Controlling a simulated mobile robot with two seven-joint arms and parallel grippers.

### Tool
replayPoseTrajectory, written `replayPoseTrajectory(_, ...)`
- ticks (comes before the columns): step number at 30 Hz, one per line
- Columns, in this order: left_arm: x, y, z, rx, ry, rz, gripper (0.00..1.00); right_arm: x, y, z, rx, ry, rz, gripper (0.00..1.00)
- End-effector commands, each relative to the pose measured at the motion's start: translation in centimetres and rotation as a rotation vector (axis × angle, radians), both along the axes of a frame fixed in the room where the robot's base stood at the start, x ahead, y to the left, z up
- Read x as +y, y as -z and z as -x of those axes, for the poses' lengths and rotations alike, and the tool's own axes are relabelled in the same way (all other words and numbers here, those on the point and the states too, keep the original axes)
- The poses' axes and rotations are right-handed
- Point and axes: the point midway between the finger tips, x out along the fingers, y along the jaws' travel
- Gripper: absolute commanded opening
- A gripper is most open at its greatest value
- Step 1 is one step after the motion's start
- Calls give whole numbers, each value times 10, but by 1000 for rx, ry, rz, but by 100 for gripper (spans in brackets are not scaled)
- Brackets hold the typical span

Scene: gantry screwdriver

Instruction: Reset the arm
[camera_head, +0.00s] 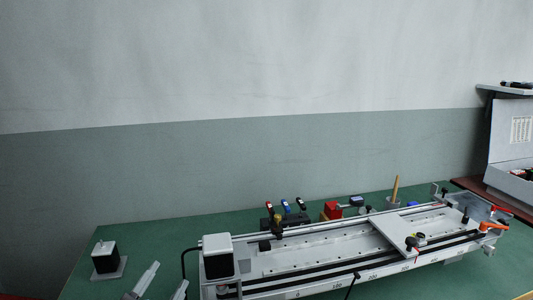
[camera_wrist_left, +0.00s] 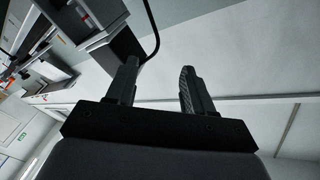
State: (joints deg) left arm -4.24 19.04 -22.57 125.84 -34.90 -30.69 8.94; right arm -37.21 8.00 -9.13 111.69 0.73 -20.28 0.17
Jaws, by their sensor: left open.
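My left gripper (camera_head: 169,273) shows at the bottom edge of the head view, left of the centre, with its two grey fingers pointing up. It is in front of the bench and just left of the gantry's near end. In the left wrist view the gripper (camera_wrist_left: 159,67) is open, with a clear gap between the dark fingers and nothing between them. My right gripper is in neither view.
The gantry (camera_head: 330,247) with rails and a cross plate (camera_head: 408,232) lies along the green bench (camera_head: 152,229). A motor block (camera_head: 217,256) stands at its near end. A small black box (camera_head: 105,258) is at far left. Several colored-handled tools (camera_head: 285,206) stand behind.

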Motion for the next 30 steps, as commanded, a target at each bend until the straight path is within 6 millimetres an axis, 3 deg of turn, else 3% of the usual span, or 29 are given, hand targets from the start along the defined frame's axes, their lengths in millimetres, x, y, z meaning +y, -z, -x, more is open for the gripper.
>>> replayPoseTrajectory(3, 30, 51, 25, 262, -142, 115, 52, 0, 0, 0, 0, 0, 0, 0)
replayPoseTrajectory(9, 57, 127, 93, 699, -305, 246, 52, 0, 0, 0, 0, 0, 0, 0)
replayPoseTrajectory(15, 61, 167, 158, 1010, -372, 310, 52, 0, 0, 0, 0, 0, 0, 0)
replayPoseTrajectory(23, 57, 189, 232, 1321, -401, 355, 52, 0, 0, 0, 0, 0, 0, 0)
replayPoseTrajectory(30, 51, 207, 212, 1235, -354, 379, 52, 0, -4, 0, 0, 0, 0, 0)
